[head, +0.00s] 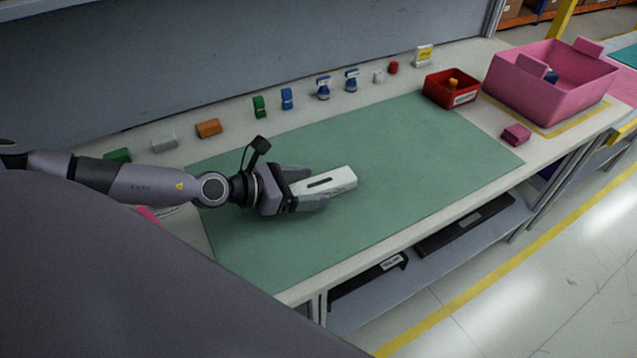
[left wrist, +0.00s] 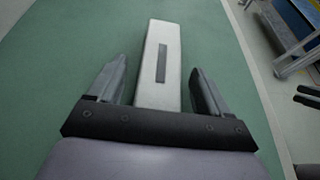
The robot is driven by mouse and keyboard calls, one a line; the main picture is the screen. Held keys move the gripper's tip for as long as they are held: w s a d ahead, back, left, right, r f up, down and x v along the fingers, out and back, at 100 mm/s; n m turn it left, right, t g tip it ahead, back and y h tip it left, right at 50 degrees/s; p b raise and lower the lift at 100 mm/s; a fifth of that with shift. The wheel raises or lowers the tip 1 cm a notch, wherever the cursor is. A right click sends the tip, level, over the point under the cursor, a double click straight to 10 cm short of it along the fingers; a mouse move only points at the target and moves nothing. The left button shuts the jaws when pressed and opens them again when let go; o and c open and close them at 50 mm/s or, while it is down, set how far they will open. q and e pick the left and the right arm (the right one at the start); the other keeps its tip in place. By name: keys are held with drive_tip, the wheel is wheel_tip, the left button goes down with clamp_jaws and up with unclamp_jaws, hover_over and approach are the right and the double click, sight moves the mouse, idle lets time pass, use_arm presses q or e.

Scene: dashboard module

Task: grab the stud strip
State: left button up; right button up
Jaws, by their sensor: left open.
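A long white bar with a dark slot in its top, which I take to be the stud strip (head: 341,179), lies on the green mat (head: 400,150). My left gripper (head: 313,187) is open around its near end, with one finger on each side. In the left wrist view the bar (left wrist: 171,62) runs lengthwise between the open fingers (left wrist: 159,66), with gaps visible on both sides. The near end of the bar is hidden by the gripper body.
Small coloured blocks, such as an orange one (head: 208,128), line the back of the bench. A red bin (head: 437,96), a pink crate (head: 530,95) and a pink block (head: 516,134) are at the right. The mat's right part is clear.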

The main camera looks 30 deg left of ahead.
sight(306, 187)
use_arm(q)
drive_tip(key=c, duration=1.1)
drive_tip(key=shift+r, duration=0.1)
wheel_tip(306, 187, up, 4)
drive_tip(key=p, duration=0.2)
drive_tip(key=shift+f+p, duration=0.25)
drive_tip(key=shift+p, duration=0.15)
drive_tip(key=shift+w+r+b, duration=0.1)
drive_tip(key=shift+r+b, duration=0.05)
drive_tip(key=shift+b, duration=0.15)
wheel_tip(306, 187, up, 16)
idle(0.9)
